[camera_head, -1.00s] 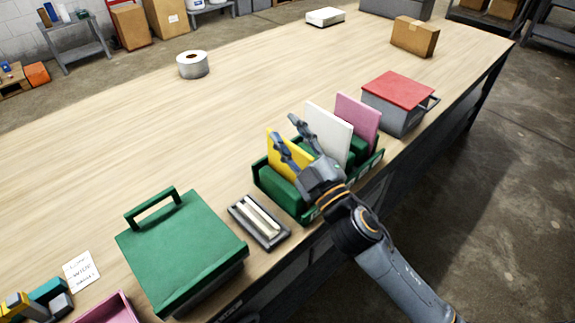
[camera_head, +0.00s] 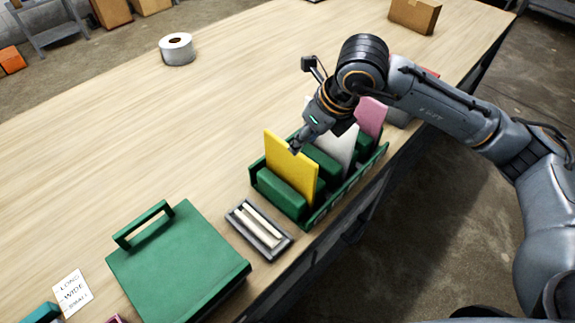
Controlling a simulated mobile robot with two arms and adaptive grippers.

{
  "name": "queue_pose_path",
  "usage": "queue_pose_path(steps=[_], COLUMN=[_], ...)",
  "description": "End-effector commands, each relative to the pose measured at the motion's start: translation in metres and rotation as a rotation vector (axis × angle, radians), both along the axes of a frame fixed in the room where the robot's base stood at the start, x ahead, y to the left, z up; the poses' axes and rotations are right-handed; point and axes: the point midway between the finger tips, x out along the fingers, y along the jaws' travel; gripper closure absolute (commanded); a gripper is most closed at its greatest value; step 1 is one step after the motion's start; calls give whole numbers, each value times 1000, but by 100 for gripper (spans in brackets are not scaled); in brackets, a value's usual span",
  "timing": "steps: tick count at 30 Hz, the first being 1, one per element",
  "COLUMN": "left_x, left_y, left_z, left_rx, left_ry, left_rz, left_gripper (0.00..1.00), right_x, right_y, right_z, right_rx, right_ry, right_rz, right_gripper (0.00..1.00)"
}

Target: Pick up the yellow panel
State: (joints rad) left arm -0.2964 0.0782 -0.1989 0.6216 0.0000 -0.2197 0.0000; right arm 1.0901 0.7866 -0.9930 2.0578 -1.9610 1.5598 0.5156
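The yellow panel (camera_head: 289,165) stands upright, leaning slightly, at the near left end of a green rack (camera_head: 334,202) on the bench. My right gripper (camera_head: 297,147) reaches in from the right and comes down at the panel's upper right edge. A fingertip overlaps that edge in the picture. The fingers are seen mostly edge-on, so their gap and any grip on the panel cannot be made out. A white panel (camera_head: 338,147) and a pink panel (camera_head: 371,117) stand behind in the same rack, partly hidden by my arm. My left gripper is out of view.
A small grey tray with pale strips (camera_head: 259,229) lies left of the rack. A green box with a handle (camera_head: 180,262) stands farther left. A note card (camera_head: 71,292), a tape roll (camera_head: 177,49) and a cardboard box (camera_head: 414,14) are also on the bench. Its middle is clear.

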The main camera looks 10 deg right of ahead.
Motion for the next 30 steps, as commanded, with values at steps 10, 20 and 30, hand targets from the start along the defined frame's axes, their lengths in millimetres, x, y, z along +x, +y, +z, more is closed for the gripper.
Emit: queue_pose_path(steps=[10,20,30], left_x=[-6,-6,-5], left_y=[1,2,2], left_z=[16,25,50], left_rx=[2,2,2], left_ry=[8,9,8], left_rz=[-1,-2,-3], left_gripper=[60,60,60], right_x=[18,30,49], right_y=[5,13,20], right_z=[-46,-79,-116], right_rx=[-23,-22,-21], right_ry=[0,-4,-3], right_rz=[-11,-10,-10], right_gripper=[61,61,61])
